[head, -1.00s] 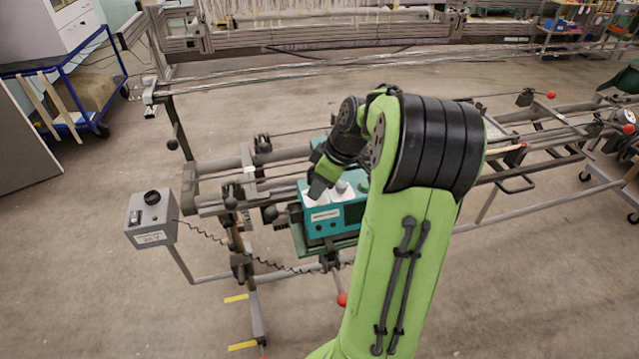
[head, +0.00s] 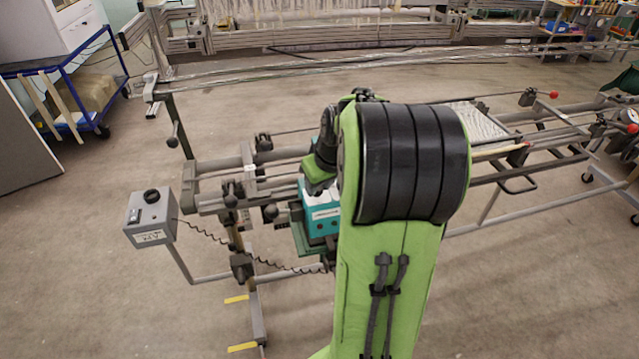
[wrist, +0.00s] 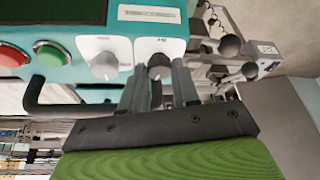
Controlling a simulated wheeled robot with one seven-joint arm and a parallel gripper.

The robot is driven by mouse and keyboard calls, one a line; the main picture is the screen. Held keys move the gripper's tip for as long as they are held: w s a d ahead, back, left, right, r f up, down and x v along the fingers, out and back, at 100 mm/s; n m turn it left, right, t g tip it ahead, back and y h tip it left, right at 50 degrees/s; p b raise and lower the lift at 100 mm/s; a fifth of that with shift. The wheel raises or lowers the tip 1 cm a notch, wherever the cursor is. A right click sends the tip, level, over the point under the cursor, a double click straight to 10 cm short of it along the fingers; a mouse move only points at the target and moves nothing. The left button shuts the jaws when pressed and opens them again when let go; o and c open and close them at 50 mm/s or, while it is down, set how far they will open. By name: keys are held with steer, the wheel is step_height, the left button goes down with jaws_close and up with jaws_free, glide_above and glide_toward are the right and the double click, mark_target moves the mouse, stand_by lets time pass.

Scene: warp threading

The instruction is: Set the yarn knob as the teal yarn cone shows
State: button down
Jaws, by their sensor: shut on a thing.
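The teal control box (head: 322,222) sits on the frame beside the machine, partly hidden behind my arm. In the wrist view its panel (wrist: 200,47) has two knobs on white plates. My gripper (wrist: 158,82) is shut on the right-hand knob (wrist: 159,67), with one finger on each side of it. The other knob (wrist: 104,66) stands free to its left. The markings on the plates are too small to read. In the head view my arm hides the knobs and fingertips. I cannot make out a teal yarn cone in either view.
A red button (wrist: 13,56) and a green button (wrist: 48,53) sit left of the knobs. A grey switch box (head: 150,216) with a black knob stands left on a bracket, with a coiled cable. Metal rails run behind; a blue cart (head: 100,100) stands far left.

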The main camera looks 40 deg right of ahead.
steer(key=shift+m, duration=0.3)
steer(key=c, duration=1.1)
jaws_free()
steer(key=shift+r, duration=0.1)
steer(key=p+v, duration=0.4)
steer(key=v, duration=1.1)
steer(key=shift+s+a+r+p, duration=0.2)
steer(key=shift+s+r+p, duration=0.05)
steer(key=shift+p, duration=0.1)
steer(key=shift+a, duration=0.1)
